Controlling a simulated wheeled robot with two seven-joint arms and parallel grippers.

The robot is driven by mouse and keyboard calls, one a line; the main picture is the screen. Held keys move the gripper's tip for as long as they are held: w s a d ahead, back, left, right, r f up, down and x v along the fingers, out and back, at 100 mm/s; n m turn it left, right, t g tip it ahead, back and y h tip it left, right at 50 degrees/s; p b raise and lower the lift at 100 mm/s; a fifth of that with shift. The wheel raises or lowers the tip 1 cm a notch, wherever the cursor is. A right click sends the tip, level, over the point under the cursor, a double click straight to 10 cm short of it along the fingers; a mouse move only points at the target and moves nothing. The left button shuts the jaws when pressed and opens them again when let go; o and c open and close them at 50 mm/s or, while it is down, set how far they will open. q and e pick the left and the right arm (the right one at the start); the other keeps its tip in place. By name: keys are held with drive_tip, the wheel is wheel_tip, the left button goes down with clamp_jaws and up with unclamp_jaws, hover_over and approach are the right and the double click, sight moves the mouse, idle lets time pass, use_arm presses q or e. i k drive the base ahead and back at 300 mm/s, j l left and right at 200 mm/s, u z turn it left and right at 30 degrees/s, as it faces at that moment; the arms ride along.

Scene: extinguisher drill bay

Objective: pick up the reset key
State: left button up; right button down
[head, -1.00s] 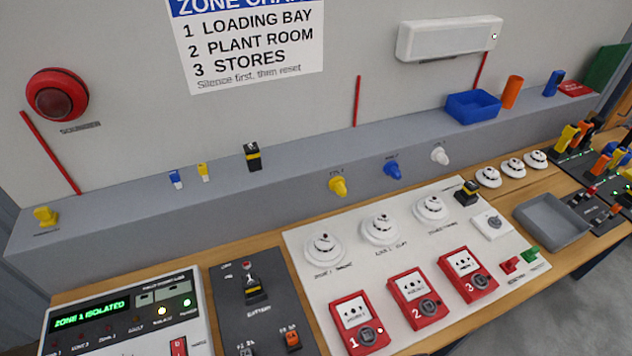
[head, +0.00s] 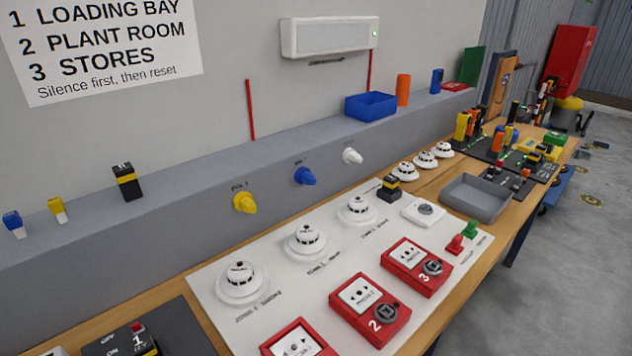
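I cannot tell for sure which thing is the reset key. Two small tagged items, one blue and white (head: 14,223) and one yellow and white (head: 58,209), stand on the grey ledge at the left of the head view. Their labels are too small to read. Red call point 2 (head: 362,303) and red call point 3 (head: 412,262) on the white board each have a round dark fitting at a corner. A third red call point (head: 297,341) is cut off by the bottom edge. Neither of my grippers is in view.
The white board (head: 215,295) carries several white detectors. Yellow (head: 245,202), blue (head: 304,176) and white (head: 352,156) knobs stick out from the ledge front. A blue bin (head: 371,106) sits on the ledge. An empty-looking grey tray (head: 477,198) lies farther right. Open floor is at the right.

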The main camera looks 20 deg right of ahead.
sight(456, 240)
drive_tip(key=k+z, duration=0.15)
drive_tip(key=z, duration=0.3)
drive_tip(key=k+l+z, duration=0.15)
drive_tip(key=z, duration=0.3)
drive_tip(key=k+l+z, duration=0.1)
drive_tip(key=z, duration=0.3)
